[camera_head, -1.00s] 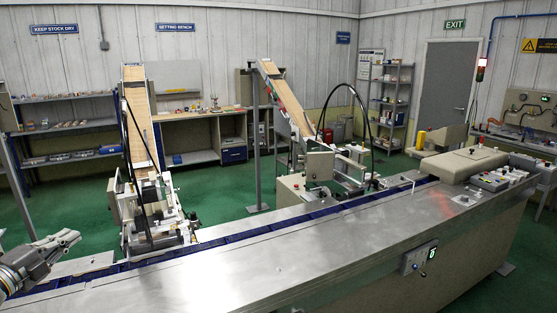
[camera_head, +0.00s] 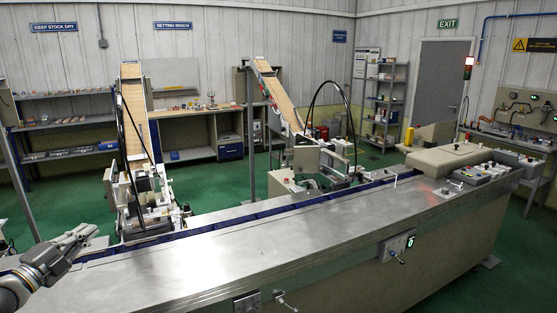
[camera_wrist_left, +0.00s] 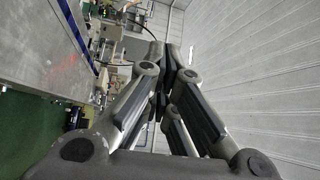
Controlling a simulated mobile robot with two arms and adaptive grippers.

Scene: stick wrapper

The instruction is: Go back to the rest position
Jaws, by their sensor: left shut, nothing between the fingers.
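My left gripper (camera_head: 84,236) is at the left edge of the head view, over the near left end of the machine's metal top (camera_head: 230,258). Its arm comes in from the lower left. The left wrist view shows the fingers (camera_wrist_left: 166,62) close up, shut together with nothing between them, with the grey wall behind. The metal top also shows at the left of that view (camera_wrist_left: 55,45). My right gripper is in neither view.
Two sloped feeders, one at the left (camera_head: 138,115) and one in the middle (camera_head: 278,98), stand behind the long machine. A beige cover (camera_head: 445,158) sits at its far right end. The metal top's middle is clear. Green floor (camera_head: 215,190) lies behind.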

